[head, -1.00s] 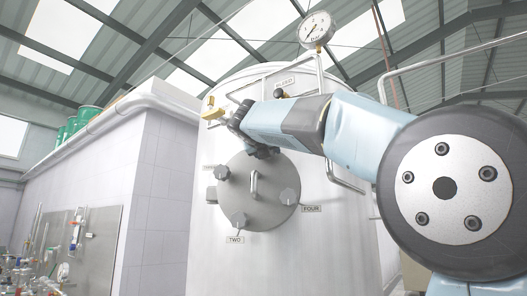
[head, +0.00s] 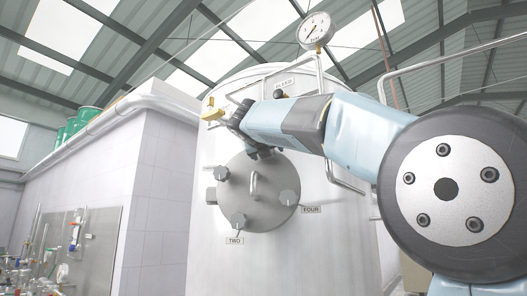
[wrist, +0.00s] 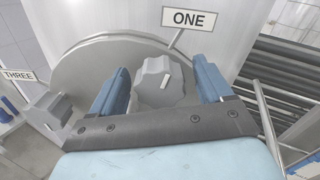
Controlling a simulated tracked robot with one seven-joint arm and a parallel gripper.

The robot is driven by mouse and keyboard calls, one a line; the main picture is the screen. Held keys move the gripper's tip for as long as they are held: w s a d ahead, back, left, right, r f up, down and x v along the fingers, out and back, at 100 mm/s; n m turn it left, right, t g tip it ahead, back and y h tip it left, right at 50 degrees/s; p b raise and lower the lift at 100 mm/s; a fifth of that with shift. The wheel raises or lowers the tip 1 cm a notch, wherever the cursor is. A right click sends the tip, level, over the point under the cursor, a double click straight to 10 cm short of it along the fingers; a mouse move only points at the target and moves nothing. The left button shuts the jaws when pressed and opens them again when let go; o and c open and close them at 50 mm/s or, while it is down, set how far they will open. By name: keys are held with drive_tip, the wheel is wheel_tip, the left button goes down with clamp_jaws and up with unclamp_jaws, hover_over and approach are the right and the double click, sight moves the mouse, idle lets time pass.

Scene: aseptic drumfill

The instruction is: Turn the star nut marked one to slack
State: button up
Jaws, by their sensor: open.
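Star nut one (wrist: 160,82) is a grey lobed knob with a white mark on its face, on the round grey lid (head: 262,212), below the sign ONE (wrist: 189,18) in the wrist view. My gripper (wrist: 163,76) is open, with one blue finger on each side of the nut. Gaps show between the nut and both fingers, narrower on the left. In the head view my gripper (head: 258,152) is at the lid's upper edge and hides nut one.
Star nut two (head: 238,220), nut four (head: 288,198) and a nut at the lid's left (head: 222,173) ring the lid handle (head: 254,185). A yellow-handled valve (head: 213,113) is close to my wrist.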

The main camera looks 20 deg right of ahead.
drive_tip(key=v, duration=1.3)
drive_tip(key=shift+s+a, duration=0.2)
drive_tip(key=shift+s, duration=0.1)
drive_tip(key=shift+f, duration=0.1)
